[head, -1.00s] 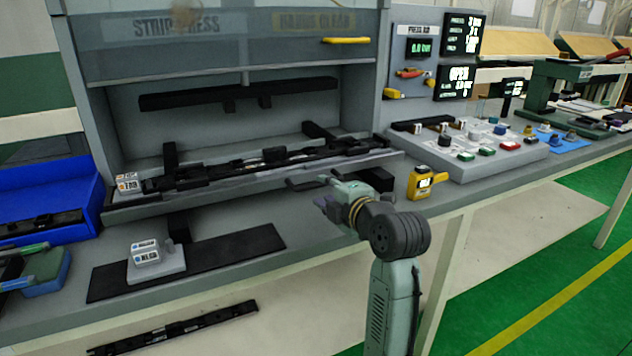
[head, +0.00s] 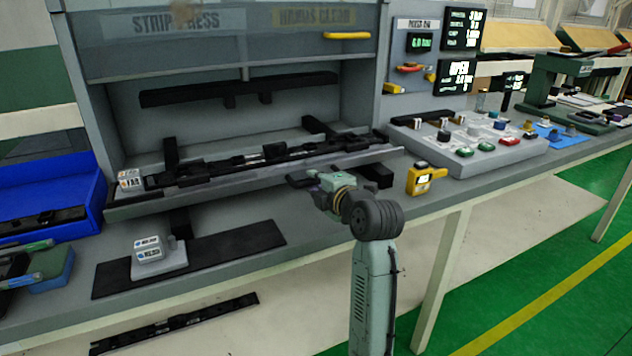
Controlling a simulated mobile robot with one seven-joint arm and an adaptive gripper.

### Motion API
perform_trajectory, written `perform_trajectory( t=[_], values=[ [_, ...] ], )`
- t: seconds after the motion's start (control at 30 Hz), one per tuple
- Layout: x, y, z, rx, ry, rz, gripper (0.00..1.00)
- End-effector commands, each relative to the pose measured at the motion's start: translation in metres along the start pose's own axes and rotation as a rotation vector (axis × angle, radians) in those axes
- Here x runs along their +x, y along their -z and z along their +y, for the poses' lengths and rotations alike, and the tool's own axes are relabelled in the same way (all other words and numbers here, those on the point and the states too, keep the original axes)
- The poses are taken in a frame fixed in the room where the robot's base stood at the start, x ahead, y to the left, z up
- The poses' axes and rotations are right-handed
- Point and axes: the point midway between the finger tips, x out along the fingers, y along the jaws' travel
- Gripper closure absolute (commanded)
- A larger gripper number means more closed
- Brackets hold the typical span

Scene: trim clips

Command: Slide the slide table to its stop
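The slide table (head: 230,183) is a grey plate at the mouth of the strip press, with its front edge over the bench. A long black trim strip (head: 270,155) lies along it. A dark bar (head: 378,175), perhaps the table's handle, shows below the front edge at the right, partly hidden by my arm. My gripper (head: 308,181) is just in front of the table's front edge, right of its middle, beside a black piece under the edge. The fingers are small and partly hidden, so I cannot tell whether they touch or grip anything.
A yellow handheld device (head: 420,180) stands just right of my arm. A light button panel (head: 475,150) is farther right. A white labelled block (head: 148,250) stands on a black mat (head: 235,245) at front left. A blue bin (head: 45,190) is at far left.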

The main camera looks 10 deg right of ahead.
Motion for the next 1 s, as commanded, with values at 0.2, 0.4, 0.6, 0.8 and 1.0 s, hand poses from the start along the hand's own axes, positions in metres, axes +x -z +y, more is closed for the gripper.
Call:
perform_trajectory(
  t=[0.2,0.4,0.6,0.8,1.0],
  values=[
    [-0.0002,0.0000,0.0001,0.000,0.000,0.000,1.00],
    [-0.0002,0.0000,0.0001,0.000,0.000,0.000,1.00],
    [-0.0002,0.0000,0.0001,0.000,0.000,0.000,1.00],
    [-0.0002,0.0000,0.0001,0.000,0.000,0.000,1.00],
    [0.0045,0.0008,0.0006,0.000,0.000,0.001,1.00]
  ],
)
